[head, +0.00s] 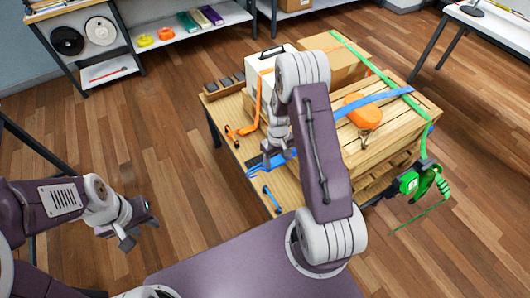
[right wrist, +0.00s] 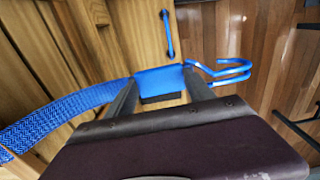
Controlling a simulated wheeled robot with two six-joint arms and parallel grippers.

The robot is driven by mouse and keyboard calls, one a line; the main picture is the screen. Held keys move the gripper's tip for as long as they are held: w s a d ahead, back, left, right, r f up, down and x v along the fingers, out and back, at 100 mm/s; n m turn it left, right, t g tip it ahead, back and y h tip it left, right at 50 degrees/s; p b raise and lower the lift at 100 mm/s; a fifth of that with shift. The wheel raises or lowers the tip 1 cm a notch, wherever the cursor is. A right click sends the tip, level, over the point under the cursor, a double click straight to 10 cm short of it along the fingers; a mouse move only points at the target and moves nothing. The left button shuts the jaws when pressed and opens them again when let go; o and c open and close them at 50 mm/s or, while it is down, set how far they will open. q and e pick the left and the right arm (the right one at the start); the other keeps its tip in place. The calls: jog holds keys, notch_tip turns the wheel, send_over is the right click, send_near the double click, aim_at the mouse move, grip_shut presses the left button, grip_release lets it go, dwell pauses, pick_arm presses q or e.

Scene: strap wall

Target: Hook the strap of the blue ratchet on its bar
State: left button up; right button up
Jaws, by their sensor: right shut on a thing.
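My right gripper (head: 273,160) is over the near left part of the wooden table, beside the crate. In the right wrist view my right gripper (right wrist: 163,92) is shut on the blue end piece of the strap (right wrist: 160,79). A blue double-pronged hook (right wrist: 222,73) sticks out from it to the right. The blue strap (head: 385,97) runs over the crate down to this gripper. The blue bar (head: 271,199) is on the table's near side; it also shows in the right wrist view (right wrist: 167,33), apart from the hook. I cannot make out the blue ratchet. My left gripper (head: 138,226) is open and empty.
The wooden crate (head: 385,130) carries an orange round thing (head: 363,112). A green strap (head: 370,65) with a green ratchet (head: 408,182) hangs at right. An orange strap (head: 259,95) crosses a white box (head: 262,66). Floor around my left gripper is clear.

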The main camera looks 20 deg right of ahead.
jog(key=s+d+f+b, duration=0.2)
jog(key=d+f, duration=0.2)
jog(key=f, duration=0.6)
jog(key=shift+s+f, duration=0.25)
jog(key=shift+f, duration=0.15)
jog(key=shift+b, duration=0.3)
notch_tip(320, 180, down, 8)
jog(key=b, duration=0.7)
jog(key=shift+f, duration=0.25)
jog(key=shift+f+b, duration=1.4)
jog(key=shift+f, duration=0.4)
jog(key=shift+d, duration=0.1)
